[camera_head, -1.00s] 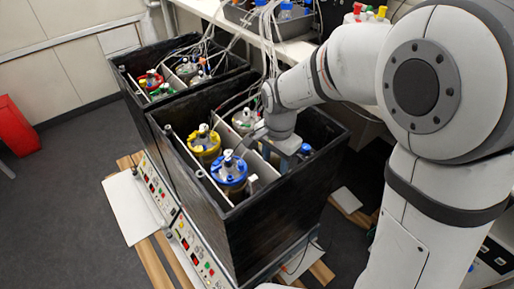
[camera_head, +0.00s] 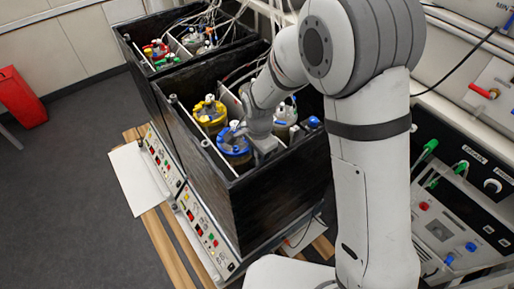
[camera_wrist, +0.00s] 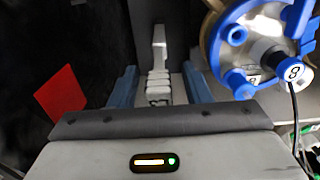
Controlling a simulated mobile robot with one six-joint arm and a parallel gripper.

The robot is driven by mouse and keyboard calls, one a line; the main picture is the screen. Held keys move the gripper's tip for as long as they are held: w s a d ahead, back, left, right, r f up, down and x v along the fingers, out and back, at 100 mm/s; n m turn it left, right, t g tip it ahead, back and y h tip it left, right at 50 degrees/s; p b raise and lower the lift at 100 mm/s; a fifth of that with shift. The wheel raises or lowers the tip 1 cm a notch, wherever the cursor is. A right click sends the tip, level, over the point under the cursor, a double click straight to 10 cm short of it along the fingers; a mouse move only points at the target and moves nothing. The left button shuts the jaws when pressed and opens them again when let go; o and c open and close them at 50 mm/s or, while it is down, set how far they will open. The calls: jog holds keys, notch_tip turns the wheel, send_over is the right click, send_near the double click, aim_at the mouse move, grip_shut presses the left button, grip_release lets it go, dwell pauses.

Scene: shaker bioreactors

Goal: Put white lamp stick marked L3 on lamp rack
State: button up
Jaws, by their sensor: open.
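In the wrist view a white stick with a ridged grip (camera_wrist: 158,62), which looks like a lamp stick, stands between the two fingers of my gripper (camera_wrist: 160,74). The fingers are open, one on each side of it, with gaps visible. No L3 mark can be read on it. In the head view my gripper (camera_head: 262,146) is down inside the near black shaker box (camera_head: 262,205), just right of a blue-topped vessel (camera_head: 235,142). The stick cannot be told apart from the gripper there. I cannot make out the lamp rack in either view.
The blue-topped vessel, tagged 8, is close to the right finger in the wrist view (camera_wrist: 236,40). A yellow-topped vessel (camera_head: 209,113) and a white divider (camera_head: 226,165) are also in the box. A second black box (camera_head: 150,60) stands behind. A red bin (camera_head: 20,98) is on the floor.

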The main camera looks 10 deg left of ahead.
jog(key=shift+f, duration=0.1)
grip_shut()
dwell(0.4)
jog(key=shift+r, duration=0.25)
jog(key=shift+r+p, duration=0.35)
jog(key=shift+p, duration=0.05)
jog(key=shift+r, duration=0.15)
jog(key=shift+r+p, duration=0.4)
jog(key=shift+r, duration=0.2)
jog(key=shift+r+p, duration=0.4)
jog(key=shift+r, duration=0.2)
